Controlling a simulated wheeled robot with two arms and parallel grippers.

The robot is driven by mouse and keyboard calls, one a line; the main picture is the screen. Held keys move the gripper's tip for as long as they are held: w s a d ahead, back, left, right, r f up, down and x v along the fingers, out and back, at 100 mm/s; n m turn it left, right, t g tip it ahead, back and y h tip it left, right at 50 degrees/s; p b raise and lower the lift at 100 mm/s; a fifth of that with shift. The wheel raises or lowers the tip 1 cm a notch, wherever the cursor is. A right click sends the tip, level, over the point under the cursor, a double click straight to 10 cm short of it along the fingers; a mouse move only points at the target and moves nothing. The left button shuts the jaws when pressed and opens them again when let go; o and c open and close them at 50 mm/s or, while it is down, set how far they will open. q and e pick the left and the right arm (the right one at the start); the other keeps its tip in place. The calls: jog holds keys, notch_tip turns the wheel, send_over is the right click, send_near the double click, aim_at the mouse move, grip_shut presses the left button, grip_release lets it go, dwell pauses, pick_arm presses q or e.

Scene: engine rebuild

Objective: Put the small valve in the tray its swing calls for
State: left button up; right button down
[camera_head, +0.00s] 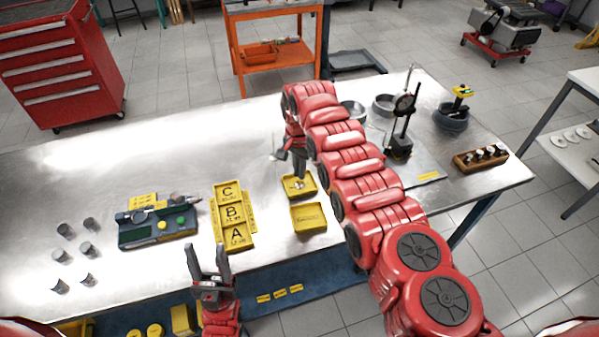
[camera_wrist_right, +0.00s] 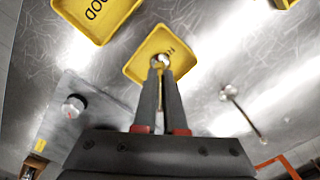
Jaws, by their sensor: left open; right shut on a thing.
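My right gripper (camera_head: 293,168) is shut on the small valve (camera_wrist_right: 160,112), stem between the fingers and pale round head at the fingertips. It is over the far yellow tray (camera_head: 311,190), which also shows below the fingertips in the right wrist view (camera_wrist_right: 136,70). I cannot tell whether the valve touches the tray floor. The other yellow tray (camera_head: 308,218), nearer in the head view, looks empty; its lettering ends in "OOD" in the wrist view (camera_wrist_right: 75,5). A second valve (camera_wrist_right: 228,92) is on the table beside the far tray. My left gripper (camera_head: 208,262) is open and empty at the table's front edge.
A yellow A/B/C tray (camera_head: 232,214) and a measuring device (camera_head: 158,226) lie left of the two trays. Several grey cylinders (camera_head: 75,250) stand further left.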

jog(key=shift+f, duration=0.2)
jog(key=c, duration=1)
grip_release()
jog(key=shift+r, duration=0.2)
jog(key=shift+r, duration=0.15)
notch_tip(320, 180, up, 9)
jog(key=b, duration=0.3)
jog(key=shift+w, duration=0.1)
jog(key=shift+a+r, duration=0.1)
jog(key=shift+r, duration=0.25)
jog(key=shift+r+p, duration=0.55)
jog(key=shift+r, duration=0.55)
